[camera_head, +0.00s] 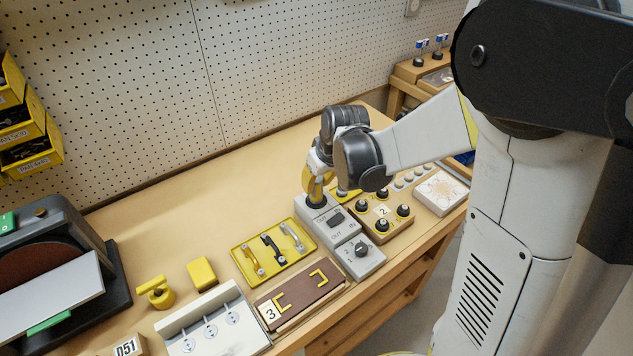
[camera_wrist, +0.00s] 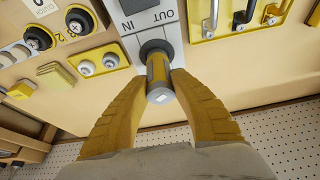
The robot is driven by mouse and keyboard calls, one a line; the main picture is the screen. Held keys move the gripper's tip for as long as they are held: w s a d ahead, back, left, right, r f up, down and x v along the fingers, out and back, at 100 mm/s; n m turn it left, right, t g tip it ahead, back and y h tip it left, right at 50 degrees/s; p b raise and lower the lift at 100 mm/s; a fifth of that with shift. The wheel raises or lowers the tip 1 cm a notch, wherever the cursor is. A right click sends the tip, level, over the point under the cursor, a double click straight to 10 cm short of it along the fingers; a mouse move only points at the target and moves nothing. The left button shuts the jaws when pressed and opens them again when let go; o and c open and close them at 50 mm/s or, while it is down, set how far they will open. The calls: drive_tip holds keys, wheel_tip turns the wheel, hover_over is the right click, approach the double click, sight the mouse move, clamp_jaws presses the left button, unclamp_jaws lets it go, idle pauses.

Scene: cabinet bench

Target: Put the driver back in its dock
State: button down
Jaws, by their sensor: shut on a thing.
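The driver (camera_wrist: 157,72), a short cylinder with yellow and grey bands, stands between the two yellow fingers of my gripper (camera_wrist: 158,88) in the wrist view. My gripper is shut on it. The driver's far end meets a black round collar on the grey dock (camera_wrist: 142,17), which is marked IN and OUT. I cannot tell how deep it sits in the collar. In the head view my gripper (camera_head: 315,188) points down over the back end of the grey dock (camera_head: 334,231), and the fingers hide most of the driver.
A block with black knobs (camera_head: 379,226) is close on the right of the dock. A yellow tray with handles (camera_head: 258,275) is on its left. A brown board marked 3 (camera_head: 296,306) lies in front. The bench behind the yellow tray is clear.

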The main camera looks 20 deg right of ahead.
drive_tip(key=shift+f+b, duration=0.8)
drive_tip(key=shift+f, duration=0.05)
idle(1.0)
drive_tip(key=c, duration=0.9)
unclamp_jaws()
drive_tip(key=shift+o, duration=0.2)
drive_tip(key=shift+r, duration=0.15)
drive_tip(key=shift+r+p, duration=2.8)
drive_tip(key=shift+r, duration=0.65)
